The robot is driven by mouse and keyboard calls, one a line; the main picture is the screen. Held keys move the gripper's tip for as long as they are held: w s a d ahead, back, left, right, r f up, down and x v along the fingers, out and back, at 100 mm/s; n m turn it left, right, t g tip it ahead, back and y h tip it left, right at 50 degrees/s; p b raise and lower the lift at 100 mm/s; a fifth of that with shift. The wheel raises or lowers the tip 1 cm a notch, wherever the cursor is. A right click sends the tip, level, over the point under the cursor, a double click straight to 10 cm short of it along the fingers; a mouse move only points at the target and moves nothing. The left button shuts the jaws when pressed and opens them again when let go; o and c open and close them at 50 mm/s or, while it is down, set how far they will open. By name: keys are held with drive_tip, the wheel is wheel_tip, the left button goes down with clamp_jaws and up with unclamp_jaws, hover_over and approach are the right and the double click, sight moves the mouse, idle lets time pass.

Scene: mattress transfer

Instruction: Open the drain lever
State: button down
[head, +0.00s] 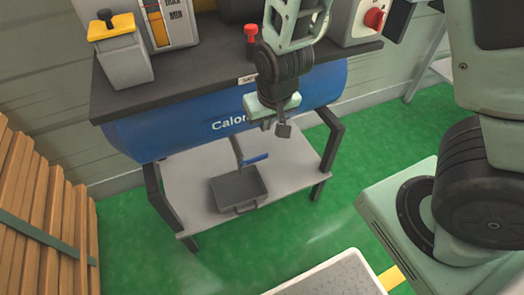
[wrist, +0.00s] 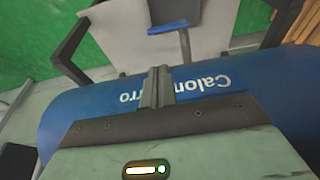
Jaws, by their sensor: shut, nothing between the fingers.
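The drain lever (head: 255,159) is a small blue handle on a thin grey pipe (head: 237,150) under the blue tank (head: 160,134). In the wrist view the blue lever (wrist: 172,28) shows near the top, beyond the tank (wrist: 75,115). My gripper (head: 267,124) is in front of the tank, above the lever and a little to its right in the head view. Its two fingers (wrist: 157,72) are shut together with nothing between them. They point toward the lever, and a gap shows between them. My gripper covers part of the tank's lettering.
A dark grey tray (head: 238,187) sits on the light lower shelf (head: 190,205) below the lever. Dark stand legs (head: 330,140) flank the tank. A dark top (head: 170,82) with a red knob (head: 251,31) is above.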

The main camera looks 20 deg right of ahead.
drive_tip(key=b, duration=0.4)
hover_over(254, 160)
drive_tip(key=d, duration=0.2)
wheel_tip(254, 160, down, 12)
drive_tip(key=shift+s+d+f+b, duration=0.15)
drive_tip(key=shift+f+b, duration=0.2)
drive_tip(key=shift+f, duration=0.45)
